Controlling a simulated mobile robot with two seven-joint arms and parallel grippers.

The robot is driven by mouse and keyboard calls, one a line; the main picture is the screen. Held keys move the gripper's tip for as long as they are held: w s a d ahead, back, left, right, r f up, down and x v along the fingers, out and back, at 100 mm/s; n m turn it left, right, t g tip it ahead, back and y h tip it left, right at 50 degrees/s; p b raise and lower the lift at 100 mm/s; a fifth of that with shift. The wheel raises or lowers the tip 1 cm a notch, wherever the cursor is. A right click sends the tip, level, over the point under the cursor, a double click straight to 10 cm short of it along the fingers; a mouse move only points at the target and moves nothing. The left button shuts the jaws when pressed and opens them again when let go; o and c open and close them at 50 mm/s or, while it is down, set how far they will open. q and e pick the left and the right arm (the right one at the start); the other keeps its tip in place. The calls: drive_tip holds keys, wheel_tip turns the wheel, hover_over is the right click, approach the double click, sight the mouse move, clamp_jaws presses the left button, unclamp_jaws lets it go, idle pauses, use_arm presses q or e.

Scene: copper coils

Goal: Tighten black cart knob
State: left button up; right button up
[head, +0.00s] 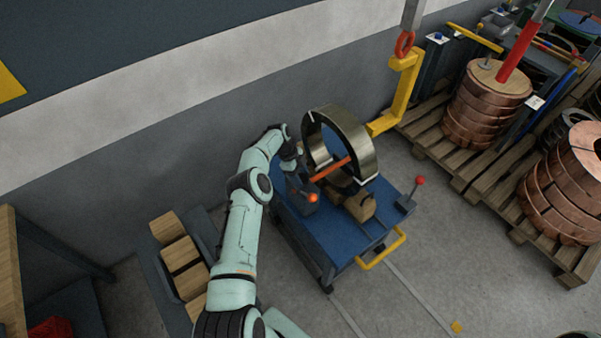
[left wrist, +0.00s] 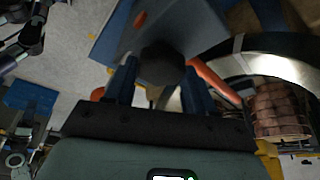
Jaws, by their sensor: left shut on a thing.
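The black knob (left wrist: 160,65) sits between the two fingers of my left gripper (left wrist: 160,85) in the left wrist view, and the gripper is shut on it. In the head view my left gripper (head: 297,172) is at the left side of the blue cart (head: 318,238), and the knob cannot be made out there. The cart carries a large metal ring (head: 357,135) standing upright, with an orange bar (head: 332,170) across its front. My right gripper is not in view.
A yellow hook (head: 402,88) hangs beside the ring. The cart has a red-ball lever (head: 420,181) and a yellow handle (head: 382,250). Copper coils (head: 485,105) stand on pallets at right. Wooden blocks (head: 180,255) lie at lower left.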

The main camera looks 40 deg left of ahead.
use_arm(q)
drive_tip(key=shift+m, duration=0.5)
drive_tip(key=o, duration=1)
drive_tip(key=shift+o, duration=0.2)
drive_tip(key=shift+r, duration=0.15)
drive_tip(key=v, duration=0.7)
drive_tip(key=shift+w+a+r, duration=0.1)
drive_tip(key=shift+a, duration=0.05)
